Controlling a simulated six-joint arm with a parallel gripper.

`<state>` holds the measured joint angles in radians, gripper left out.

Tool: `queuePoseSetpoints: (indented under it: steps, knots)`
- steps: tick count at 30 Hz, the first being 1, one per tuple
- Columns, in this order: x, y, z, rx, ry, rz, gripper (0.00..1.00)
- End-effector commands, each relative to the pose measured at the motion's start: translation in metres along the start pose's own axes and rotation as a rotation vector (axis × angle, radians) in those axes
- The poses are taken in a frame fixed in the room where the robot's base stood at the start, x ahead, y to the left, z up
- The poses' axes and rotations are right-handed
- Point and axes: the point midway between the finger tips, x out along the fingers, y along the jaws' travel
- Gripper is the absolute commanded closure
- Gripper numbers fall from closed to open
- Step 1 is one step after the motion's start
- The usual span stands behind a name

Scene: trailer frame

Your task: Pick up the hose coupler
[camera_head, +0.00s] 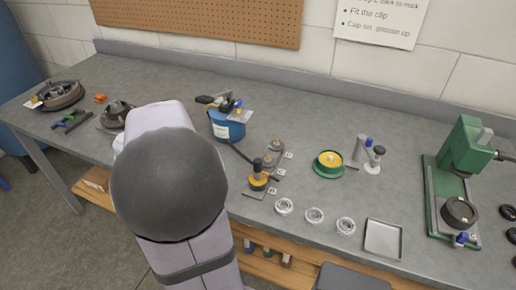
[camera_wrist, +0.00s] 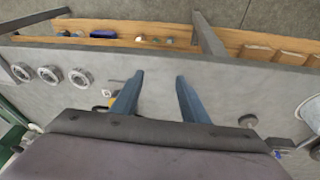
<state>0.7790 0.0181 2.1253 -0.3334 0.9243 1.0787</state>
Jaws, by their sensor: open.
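My gripper (camera_wrist: 159,75) shows in the wrist view as two blue fingers, apart, with only bare grey bench between them. In the head view my own arm hides it. I cannot tell for sure which thing is the hose coupler. A small round piece with a dark top (camera_wrist: 248,120) sits on the bench right of the fingers in the wrist view. A small upright fitting with a dark top (camera_head: 375,158) stands right of the green-rimmed dish in the head view. Neither is between the fingers.
The bench holds a blue tub with tools (camera_head: 228,130), a yellow-based tool (camera_head: 258,181), a green-rimmed dish (camera_head: 328,164), three metal rings (camera_head: 315,215), a square tray (camera_head: 383,239) and a green press (camera_head: 464,150). A pegboard (camera_head: 200,20) hangs behind. The front edge lies close to the fingers.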

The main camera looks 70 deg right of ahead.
Motion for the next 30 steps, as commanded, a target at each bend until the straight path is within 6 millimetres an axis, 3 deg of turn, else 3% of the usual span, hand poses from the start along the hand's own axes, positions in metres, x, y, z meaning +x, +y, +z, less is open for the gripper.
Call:
queuePoseSetpoints:
  steps: [1, 3, 9, 17, 30]
  knots:
    - [-0.025, 0.015, -0.028, 0.107, 0.015, 0.020, 0.59]
    - [-0.038, 0.032, -0.054, 0.237, 0.035, 0.044, 0.59]
    - [-0.061, 0.068, -0.100, 0.486, 0.079, 0.089, 0.59]
    - [-0.065, 0.081, -0.113, 0.569, 0.096, 0.103, 0.59]
    - [-0.043, 0.083, -0.114, 0.565, 0.096, 0.102, 0.59]
